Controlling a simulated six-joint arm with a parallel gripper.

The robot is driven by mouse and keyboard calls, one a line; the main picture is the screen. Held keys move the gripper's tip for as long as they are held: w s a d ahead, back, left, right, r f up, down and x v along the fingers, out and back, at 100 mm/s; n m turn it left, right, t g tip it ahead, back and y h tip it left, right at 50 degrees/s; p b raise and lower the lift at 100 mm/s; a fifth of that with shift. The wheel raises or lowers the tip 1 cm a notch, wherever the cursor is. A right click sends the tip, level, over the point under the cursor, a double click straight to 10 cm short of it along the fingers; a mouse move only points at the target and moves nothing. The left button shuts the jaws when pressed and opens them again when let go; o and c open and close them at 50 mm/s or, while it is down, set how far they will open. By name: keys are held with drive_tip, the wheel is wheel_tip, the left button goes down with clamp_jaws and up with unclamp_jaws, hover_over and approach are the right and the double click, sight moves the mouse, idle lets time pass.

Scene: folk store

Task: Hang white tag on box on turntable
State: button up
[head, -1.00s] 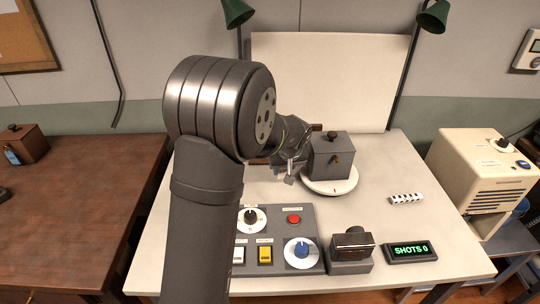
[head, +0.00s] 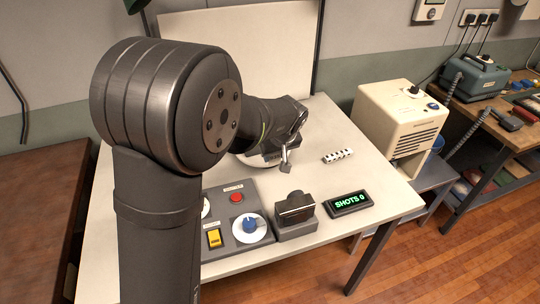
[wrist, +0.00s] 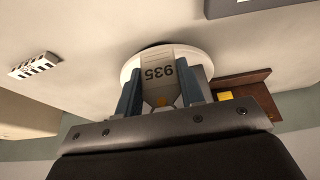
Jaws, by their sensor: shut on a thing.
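My gripper (head: 289,150) is shut on a pale tag (wrist: 160,74) marked 935, seen upside down between the two fingers in the wrist view. In the head view the tag's lower end (head: 285,168) hangs below the fingers, above the table. The white round turntable (head: 249,161) is mostly covered by my arm in the head view. Its disc (wrist: 200,58) also shows behind the tag in the wrist view. The grey box cannot be made out now; my arm covers its place in the head view. I cannot tell whether the tag touches anything.
A black-and-white striped bar (head: 338,156) lies to the right of my gripper. A control panel (head: 228,208), a dark block device (head: 296,212) and a SHOTS 0 display (head: 349,203) stand along the front. A brown wooden piece (wrist: 248,88) shows beside the turntable.

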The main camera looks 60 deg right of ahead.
drive_tip(key=shift+w+d+f, duration=0.2)
drive_tip(key=shift+w+d, duration=0.75)
drive_tip(key=shift+w, duration=0.1)
drive_tip(key=shift+w+d+f, duration=0.15)
drive_tip(key=shift+w+d, duration=0.8)
drive_tip(key=shift+w, duration=0.05)
drive_tip(key=shift+w+d+f, duration=0.15)
drive_tip(key=shift+w+d, duration=0.2)
drive_tip(key=shift+w, duration=0.05)
drive_tip(key=o, duration=1)
drive_tip(key=shift+o, duration=0.2)
drive_tip(key=v, duration=1.7)
